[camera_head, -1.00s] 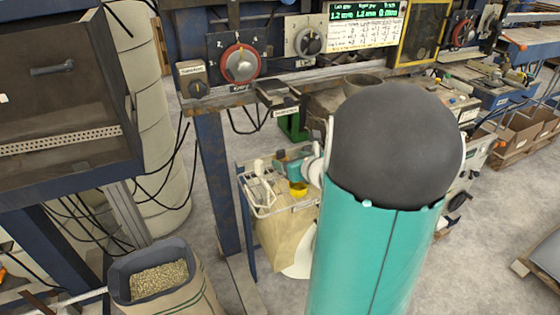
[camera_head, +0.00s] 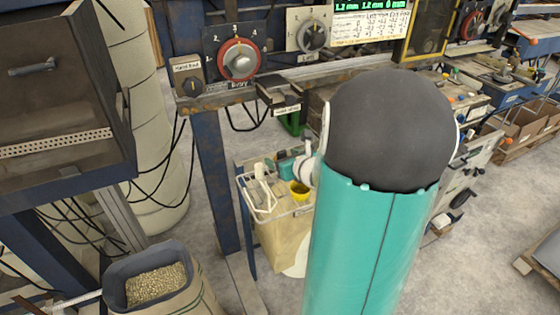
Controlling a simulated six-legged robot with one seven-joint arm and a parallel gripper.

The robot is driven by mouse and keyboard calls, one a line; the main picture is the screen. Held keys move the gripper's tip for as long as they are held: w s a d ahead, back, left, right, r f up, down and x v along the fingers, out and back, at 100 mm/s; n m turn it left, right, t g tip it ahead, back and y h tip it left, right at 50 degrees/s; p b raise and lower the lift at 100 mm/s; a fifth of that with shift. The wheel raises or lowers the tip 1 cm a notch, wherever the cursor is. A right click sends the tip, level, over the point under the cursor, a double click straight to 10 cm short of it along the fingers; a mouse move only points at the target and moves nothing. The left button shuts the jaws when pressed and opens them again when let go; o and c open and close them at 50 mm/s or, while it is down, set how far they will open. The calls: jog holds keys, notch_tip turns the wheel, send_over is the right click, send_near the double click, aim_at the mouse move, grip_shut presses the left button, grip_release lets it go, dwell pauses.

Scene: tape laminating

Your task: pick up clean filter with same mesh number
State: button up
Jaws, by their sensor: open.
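I cannot make out any filter or mesh number in this view. My own teal arm with its dark rounded joint fills the middle right and hides much of the bench behind it. My gripper cannot be made out. A small cart (camera_head: 275,228) with a wire-railed top stands left of my arm, partly hidden by it. A small yellow cup-like thing (camera_head: 299,190) sits on the cart's top.
A sack of pellets (camera_head: 157,284) stands at the lower left, below a dark cabinet (camera_head: 60,75). A blue post (camera_head: 214,175) and a panel with a red dial (camera_head: 238,59) stand behind.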

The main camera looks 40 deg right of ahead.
jog(key=shift+s, duration=0.1)
jog(key=c, duration=1)
jog(key=shift+c, duration=0.4)
jog(key=shift+r, duration=0.2)
